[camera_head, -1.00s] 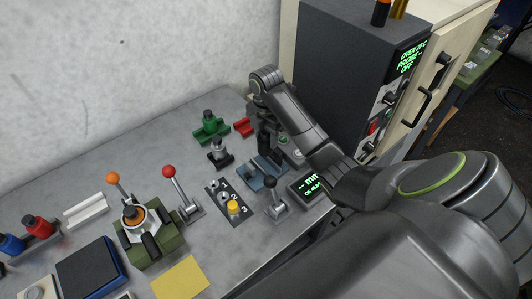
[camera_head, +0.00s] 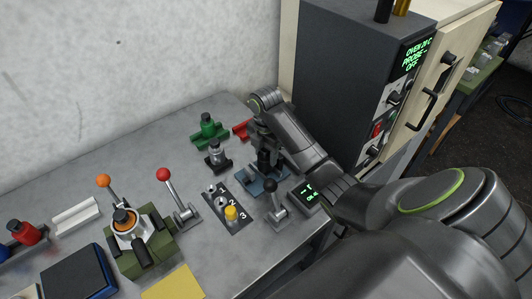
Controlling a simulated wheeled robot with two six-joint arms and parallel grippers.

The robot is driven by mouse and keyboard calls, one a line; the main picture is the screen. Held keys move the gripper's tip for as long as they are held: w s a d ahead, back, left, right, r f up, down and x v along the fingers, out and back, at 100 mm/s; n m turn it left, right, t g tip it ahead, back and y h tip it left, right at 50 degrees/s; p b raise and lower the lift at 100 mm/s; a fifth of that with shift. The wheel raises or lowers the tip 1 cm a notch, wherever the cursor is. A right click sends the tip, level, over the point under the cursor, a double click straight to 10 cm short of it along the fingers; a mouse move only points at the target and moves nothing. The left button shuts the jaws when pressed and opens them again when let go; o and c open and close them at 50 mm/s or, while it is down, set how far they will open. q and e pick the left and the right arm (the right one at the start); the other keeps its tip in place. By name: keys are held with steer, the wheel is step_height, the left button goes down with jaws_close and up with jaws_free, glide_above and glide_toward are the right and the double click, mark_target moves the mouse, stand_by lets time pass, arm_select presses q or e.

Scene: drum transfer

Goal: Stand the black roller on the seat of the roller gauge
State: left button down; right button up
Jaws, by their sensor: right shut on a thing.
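My right gripper (camera_head: 263,150) points down over the blue base of the roller gauge (camera_head: 247,186), at the back right of the bench. It is shut on a dark piece, apparently the black roller (camera_head: 264,162), which looks upright. The fingers and roller blend together, so I cannot tell whether the roller touches the seat. The seat itself is hidden behind them. The gauge's small display (camera_head: 308,194) has green text, partly covered by my arm. My left gripper is out of view.
A black-and-grey stand (camera_head: 217,158) and a green block (camera_head: 208,133) stand left of the gauge. A black-knobbed lever (camera_head: 276,205) stands in front, near a numbered plate with a yellow knob (camera_head: 231,213). A dark oven (camera_head: 345,80) rises behind on the right.

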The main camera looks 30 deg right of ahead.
steer(key=o, duration=1.2)
steer(key=shift+o, duration=0.2)
steer(key=shift+r, duration=0.45)
step_height(320, 180, up, 11)
steer(key=p, duration=1)
steer(key=shift+r+p, duration=0.15)
steer(key=shift+p, duration=0.15)
